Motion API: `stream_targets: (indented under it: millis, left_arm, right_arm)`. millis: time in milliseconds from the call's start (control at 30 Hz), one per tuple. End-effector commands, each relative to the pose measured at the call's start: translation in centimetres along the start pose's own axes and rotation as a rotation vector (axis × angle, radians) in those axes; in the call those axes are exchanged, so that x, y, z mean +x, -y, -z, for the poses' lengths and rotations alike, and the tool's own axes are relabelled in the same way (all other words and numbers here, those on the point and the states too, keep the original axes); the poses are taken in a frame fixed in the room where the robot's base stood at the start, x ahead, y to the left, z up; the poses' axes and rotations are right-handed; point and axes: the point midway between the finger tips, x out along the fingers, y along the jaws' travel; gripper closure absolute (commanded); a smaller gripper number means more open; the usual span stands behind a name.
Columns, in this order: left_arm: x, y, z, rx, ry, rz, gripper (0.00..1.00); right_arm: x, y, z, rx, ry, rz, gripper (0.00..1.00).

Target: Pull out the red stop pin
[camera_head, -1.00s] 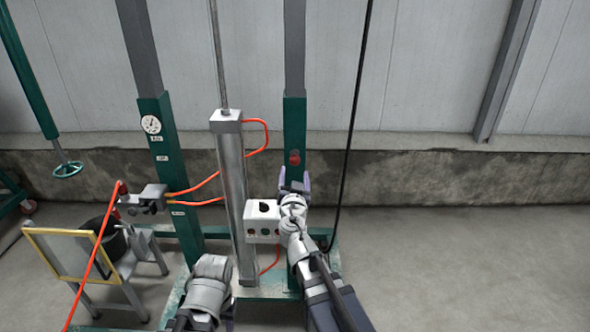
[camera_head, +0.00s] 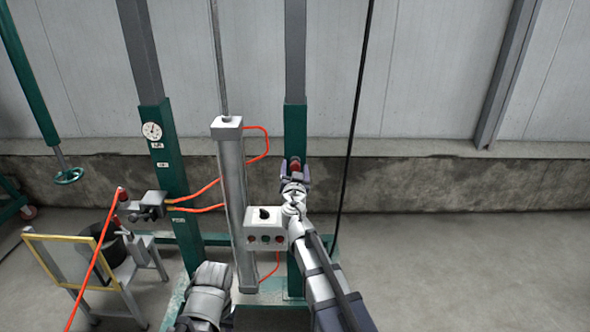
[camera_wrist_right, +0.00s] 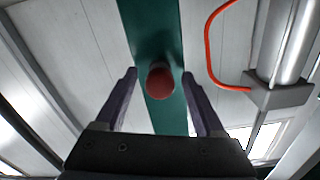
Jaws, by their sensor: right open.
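The red stop pin (camera_head: 295,164) sits on the front of the green sleeve of the right-hand post (camera_head: 295,128). In the right wrist view the pin's round red head (camera_wrist_right: 160,80) lies between the two finger lines, a little beyond or level with the tips. My right gripper (camera_head: 295,170) is open, with one finger on each side of the pin; it also shows in the right wrist view (camera_wrist_right: 160,80). I cannot tell whether the fingers touch the pin. My left arm shows at the bottom, but its gripper fingers are not visible.
A grey cylinder (camera_head: 237,190) with orange hoses (camera_head: 265,146) stands left of the post. A control box (camera_head: 265,226) with a black knob is close to my right forearm. A black cable (camera_head: 355,110) hangs to the right. The floor farther right is clear.

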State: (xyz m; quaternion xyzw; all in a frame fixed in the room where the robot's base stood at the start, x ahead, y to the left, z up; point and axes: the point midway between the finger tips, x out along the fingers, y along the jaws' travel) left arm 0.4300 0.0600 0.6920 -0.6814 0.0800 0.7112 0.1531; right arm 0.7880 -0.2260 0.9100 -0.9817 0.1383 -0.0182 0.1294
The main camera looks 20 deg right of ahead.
Motion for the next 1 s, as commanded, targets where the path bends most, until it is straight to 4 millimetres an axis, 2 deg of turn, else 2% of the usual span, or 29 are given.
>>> stream_targets:
  millis: [100, 700, 1000]
  left_arm:
    - [0.0, 0.0, 0.0, 0.0, 0.0, 0.0, 0.55]
    - [0.0, 0.0, 0.0, 0.0, 0.0, 0.0, 0.55]
    - [0.0, 0.0, 0.0, 0.0, 0.0, 0.0, 0.55]
  right_arm:
    - [-0.06, -0.01, 0.0, 0.0, 0.0, 0.0, 0.31]
    - [-0.07, -0.01, 0.0, 0.0, 0.0, 0.0, 0.99]
    - [-0.07, -0.01, 0.0, 0.0, 0.0, 0.0, 1.0]
